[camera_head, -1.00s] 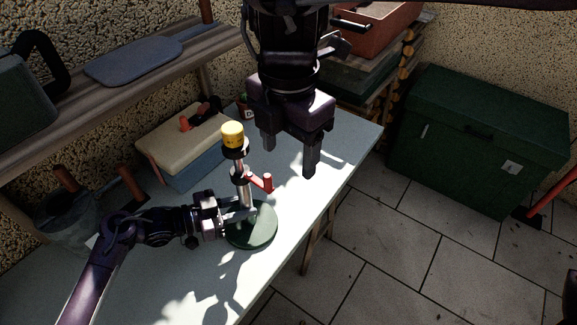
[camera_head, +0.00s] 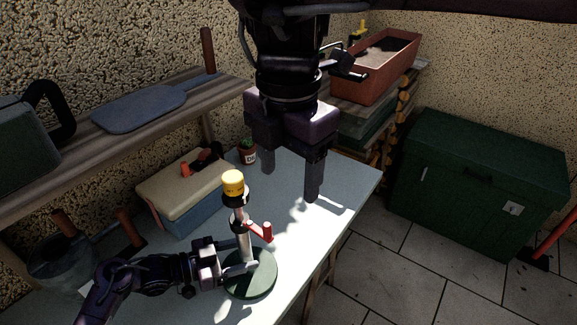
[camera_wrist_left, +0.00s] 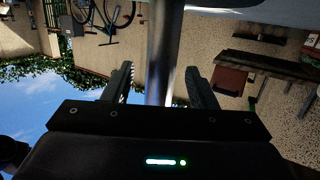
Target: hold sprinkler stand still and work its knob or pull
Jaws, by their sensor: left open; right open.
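The sprinkler stand stands upright on the table, with a round dark green base (camera_head: 252,278), a metal post, a red side lever (camera_head: 262,233) and a yellow top (camera_head: 233,183) above a black collar. My left gripper (camera_head: 243,266) is at the lower post, just above the base. In the left wrist view the metal post (camera_wrist_left: 163,60) stands between its two open fingers (camera_wrist_left: 160,88); I cannot tell whether either touches it. My right gripper (camera_head: 291,180) is open and empty, pointing down, to the right of the yellow top and apart from the stand.
A cream-lidded blue box (camera_head: 187,190) and a small potted cactus (camera_head: 248,152) are behind the stand. A bucket (camera_head: 62,258) is at the left, under a wooden shelf (camera_head: 60,172). The table's right part (camera_head: 345,190) is clear. A green chest (camera_head: 480,185) stands beyond.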

